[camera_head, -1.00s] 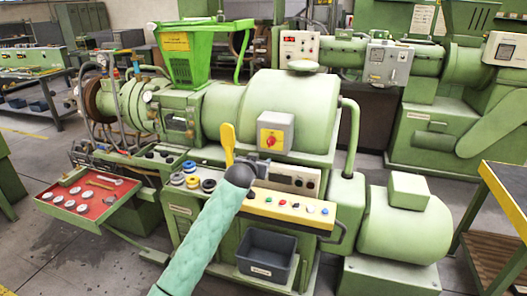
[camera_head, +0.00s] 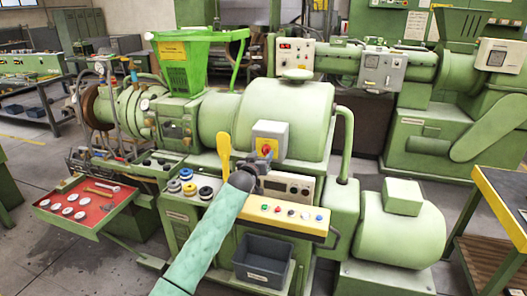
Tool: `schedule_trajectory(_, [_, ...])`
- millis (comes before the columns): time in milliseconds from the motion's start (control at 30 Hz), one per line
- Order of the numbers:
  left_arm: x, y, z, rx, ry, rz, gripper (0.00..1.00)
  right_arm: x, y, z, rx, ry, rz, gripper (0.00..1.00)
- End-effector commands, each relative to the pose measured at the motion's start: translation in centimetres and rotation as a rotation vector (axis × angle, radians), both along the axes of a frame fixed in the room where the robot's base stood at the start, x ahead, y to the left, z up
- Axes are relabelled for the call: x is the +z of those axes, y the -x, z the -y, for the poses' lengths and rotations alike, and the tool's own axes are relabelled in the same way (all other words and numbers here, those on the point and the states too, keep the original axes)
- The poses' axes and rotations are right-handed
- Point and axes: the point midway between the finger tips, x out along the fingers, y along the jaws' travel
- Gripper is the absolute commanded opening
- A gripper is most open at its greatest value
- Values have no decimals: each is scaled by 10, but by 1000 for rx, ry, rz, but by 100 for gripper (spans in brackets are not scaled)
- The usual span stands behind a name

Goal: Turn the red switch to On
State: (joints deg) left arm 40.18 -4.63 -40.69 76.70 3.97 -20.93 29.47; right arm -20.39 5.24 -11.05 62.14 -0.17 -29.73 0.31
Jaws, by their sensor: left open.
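The red switch (camera_head: 266,149) sits on a yellow plate on the front of a grey box (camera_head: 269,128), fixed to the green extruder's large rounded housing. Which way its knob is turned is too small to tell. My left gripper (camera_head: 260,164) is dark and open, at the end of my teal-sleeved arm. In the picture it is just below the switch and close to its lower edge. I cannot tell whether it touches the switch. Its fingers are small and partly hidden by my wrist. My right gripper is out of view.
A yellow lever (camera_head: 223,152) stands upright just left of my wrist. A yellow panel with buttons (camera_head: 290,219) is below right, over a dark bin (camera_head: 263,259). A red tray with gauges (camera_head: 88,205) juts out at left. A workbench (camera_head: 503,200) stands at right.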

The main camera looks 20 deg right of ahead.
Motion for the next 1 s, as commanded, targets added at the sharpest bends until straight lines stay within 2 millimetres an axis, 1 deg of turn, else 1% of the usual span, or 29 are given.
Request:
schedule_trajectory(33, [3,-5,4,1,-1,-1,51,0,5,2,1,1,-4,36])
schedule_trajectory(100, [1,-10,7,1,-2,-1,51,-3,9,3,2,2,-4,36])
schedule_trajectory(233, [1,-17,12,1,-2,0,51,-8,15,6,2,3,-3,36])
schedule_trajectory(600, [0,-19,14,1,0,0,51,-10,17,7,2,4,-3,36])
schedule_trajectory(767, [0,-19,14,1,-1,-1,20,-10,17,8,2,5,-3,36])
schedule_trajectory(800, [0,-19,14,1,-1,-1,12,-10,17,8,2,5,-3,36])
schedule_trajectory(833, [0,-19,14,1,-1,-1,7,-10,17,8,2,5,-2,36])
schedule_trajectory(1000, [-1,-19,14,1,-5,2,7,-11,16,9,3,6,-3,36])
